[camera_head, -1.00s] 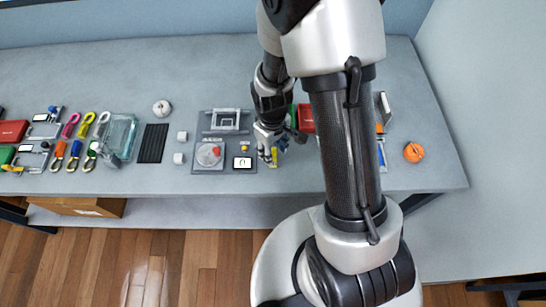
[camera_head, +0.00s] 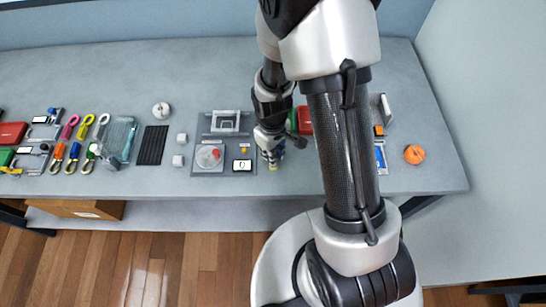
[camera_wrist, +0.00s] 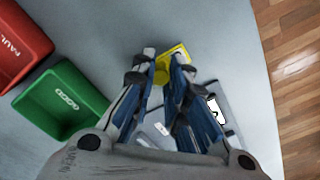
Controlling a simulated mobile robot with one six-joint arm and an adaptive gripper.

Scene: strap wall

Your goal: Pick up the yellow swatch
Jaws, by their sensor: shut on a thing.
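The yellow swatch (camera_wrist: 163,72) shows in the wrist view between the fingertips of my gripper (camera_wrist: 165,60), with its far edge past the tips. My gripper is shut on it, with both blue-padded fingers at its sides. In the head view my gripper (camera_head: 272,161) is low over the table's front part, and the swatch there is mostly hidden by the fingers. I cannot tell whether the swatch is clear of the table.
The grey fixture board (camera_head: 200,166) lies just left of my gripper. In the wrist view, a green bin (camera_wrist: 62,98) and a red bin (camera_wrist: 15,45) stand to the left. An orange round object (camera_head: 414,154) sits at the right. The table's front edge is close.

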